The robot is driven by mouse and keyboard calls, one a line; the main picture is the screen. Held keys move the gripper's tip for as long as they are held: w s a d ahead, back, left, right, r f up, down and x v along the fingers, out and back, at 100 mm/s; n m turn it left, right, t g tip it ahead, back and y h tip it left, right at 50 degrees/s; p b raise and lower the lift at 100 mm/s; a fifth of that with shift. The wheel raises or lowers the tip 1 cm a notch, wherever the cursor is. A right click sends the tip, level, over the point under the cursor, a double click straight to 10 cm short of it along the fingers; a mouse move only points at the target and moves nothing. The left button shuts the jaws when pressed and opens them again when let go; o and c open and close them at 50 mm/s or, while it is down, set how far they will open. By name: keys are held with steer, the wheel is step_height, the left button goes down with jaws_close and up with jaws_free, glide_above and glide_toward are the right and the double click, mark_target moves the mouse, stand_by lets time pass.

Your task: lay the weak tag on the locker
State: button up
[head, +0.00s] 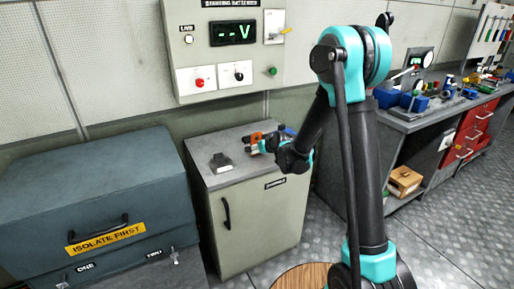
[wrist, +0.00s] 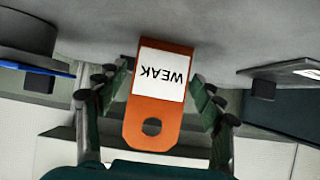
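The weak tag (wrist: 160,95) is an orange plate with a hole at one end and a white label reading WEAK. In the wrist view it sits between the two fingers of my gripper (wrist: 161,92), whose pads come up against its side edges. Its label end is toward the grey surface, but I cannot tell whether it touches. In the head view the orange tag (head: 257,138) shows small at my gripper (head: 259,147), over the back right of the locker top. The locker (head: 250,222) is a grey-beige cabinet with a dark handle and a flat grey top.
A blue-grey thing (head: 289,131) is partly hidden behind my gripper. A dark chest (head: 95,200) stands left, a cluttered workbench (head: 410,122) right, and a control panel (head: 225,50) above.

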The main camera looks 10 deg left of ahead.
steer(key=shift+r, duration=0.1)
steer(key=v, duration=1.2)
steer(key=s+d+f+m+g+h, duration=0.2)
steer(key=s+d+f+m+h, duration=0.1)
steer(key=s+d, duration=0.8)
steer(key=s+d+f+m+g+h, duration=0.3)
steer(key=s+d+f, duration=0.2)
steer(key=s+d, duration=0.7)
steer(key=s, duration=0.5)
steer(key=shift+d+f+m, duration=0.25)
steer(key=shift+d+m, duration=0.05)
steer(key=shift+m, duration=0.1)
steer(key=shift+s, duration=0.1)
steer(key=shift+c, duration=0.3)
